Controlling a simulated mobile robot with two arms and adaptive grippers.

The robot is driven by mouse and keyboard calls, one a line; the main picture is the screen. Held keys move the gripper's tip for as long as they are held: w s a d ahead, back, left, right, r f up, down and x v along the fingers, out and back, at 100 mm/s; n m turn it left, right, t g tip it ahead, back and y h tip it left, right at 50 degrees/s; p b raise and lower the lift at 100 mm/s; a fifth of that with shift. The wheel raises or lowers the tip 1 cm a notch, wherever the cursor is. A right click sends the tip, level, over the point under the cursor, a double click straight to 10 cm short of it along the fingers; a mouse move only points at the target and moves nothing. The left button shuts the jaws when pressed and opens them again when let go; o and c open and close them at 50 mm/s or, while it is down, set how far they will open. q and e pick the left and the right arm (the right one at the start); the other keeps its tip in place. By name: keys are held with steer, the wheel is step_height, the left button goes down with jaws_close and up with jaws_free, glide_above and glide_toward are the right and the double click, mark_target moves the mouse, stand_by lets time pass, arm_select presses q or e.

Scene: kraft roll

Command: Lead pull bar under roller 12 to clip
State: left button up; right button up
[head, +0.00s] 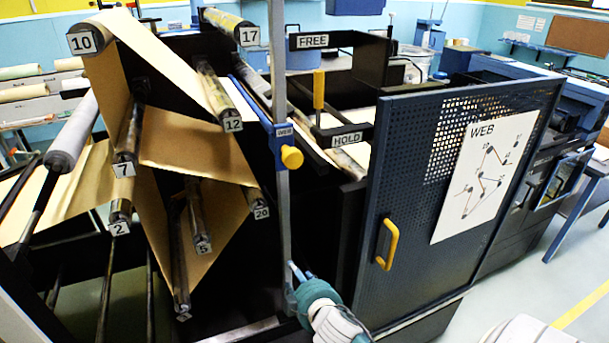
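Numbered roller 12 (217,95) is at upper centre-left. Brown kraft paper (165,60) runs from roller 10 (86,40) down to it. A slim blue-and-white bar (250,100) lies just right of roller 12 and may be the pull bar. A blue clip marked WEB (268,125), with a yellow knob (292,157), sits on a grey upright post (284,215). My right gripper (296,280) is low by the post's lower part, well below the roller and clip. Its finger gap is not clear, nor whether it touches the post. My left gripper is out of view.
A yellow-handled lever (319,90) stands between FREE and HOLD arms. A dark perforated door (410,180) with a yellow handle (389,245) blocks the right side. Rollers 7 (126,140), 2 (120,212), 5 (198,220) and 20 (258,203) crowd the left.

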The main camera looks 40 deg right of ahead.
step_height(320, 180, up, 15)
steer(key=t+h+p, duration=0.1)
steer(key=t, duration=0.1)
steer(key=t+h+p, duration=0.1)
steer(key=t, duration=0.2)
glide_toward(294, 161)
steer(key=shift+m+h, duration=0.3)
steer(key=b+x, duration=0.2)
steer(key=x, duration=0.8)
steer(key=shift+a+f+b, duration=0.1)
steer(key=shift+a+b, duration=0.1)
steer(key=shift+b, duration=0.15)
steer(key=shift+w+d, duration=0.25)
steer(key=shift+w, duration=0.45)
